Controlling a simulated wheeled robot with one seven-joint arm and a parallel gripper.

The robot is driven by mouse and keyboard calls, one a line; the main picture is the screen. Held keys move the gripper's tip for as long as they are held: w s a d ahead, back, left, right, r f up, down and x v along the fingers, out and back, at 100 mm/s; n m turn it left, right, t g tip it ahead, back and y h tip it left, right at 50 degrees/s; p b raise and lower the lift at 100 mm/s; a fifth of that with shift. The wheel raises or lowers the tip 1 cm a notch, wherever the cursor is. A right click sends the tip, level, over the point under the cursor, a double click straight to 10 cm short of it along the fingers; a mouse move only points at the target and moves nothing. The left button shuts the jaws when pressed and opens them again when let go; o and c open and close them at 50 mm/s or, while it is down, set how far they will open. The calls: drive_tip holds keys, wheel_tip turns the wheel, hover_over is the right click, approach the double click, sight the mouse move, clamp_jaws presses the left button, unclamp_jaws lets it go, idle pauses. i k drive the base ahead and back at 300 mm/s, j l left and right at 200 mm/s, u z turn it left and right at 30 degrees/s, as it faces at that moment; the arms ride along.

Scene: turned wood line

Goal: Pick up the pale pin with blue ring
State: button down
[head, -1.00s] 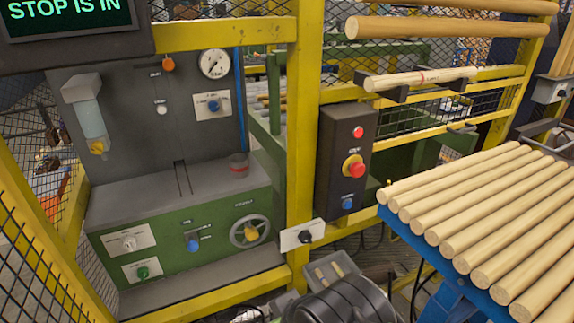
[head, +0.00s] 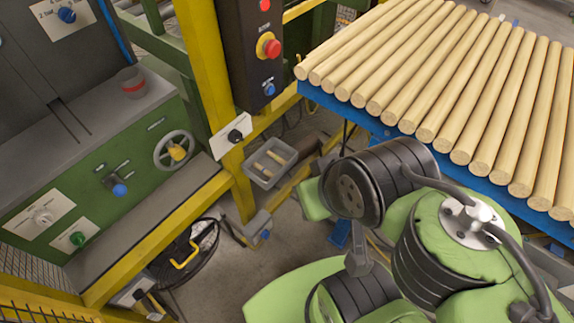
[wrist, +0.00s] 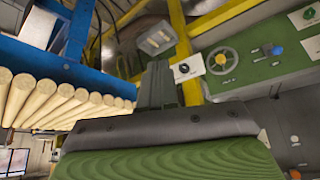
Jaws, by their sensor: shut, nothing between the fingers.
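A small grey tray (head: 251,174) sits low beside the yellow post in the head view, with a couple of short pale wooden pins (head: 268,161) in it. The pins are too small for me to make out a blue ring on either.
A blue-framed rack (head: 345,110) of several pale rods stands at the right, close to my arm. A green machine panel (head: 105,180) with a handwheel (head: 174,150) stands left.

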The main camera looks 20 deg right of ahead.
sight(257, 165)
drive_tip(key=i+l+u, duration=0.1)
drive_tip(key=u, duration=0.4)
drive_tip(key=i+l+u, duration=0.1)
drive_tip(key=u, duration=0.4)
drive_tip(key=l+u, duration=0.2)
drive_tip(key=u, duration=0.25)
drive_tip(key=l+u, duration=0.15)
drive_tip(key=u, duration=0.35)
drive_tip(key=i+l, duration=0.05)
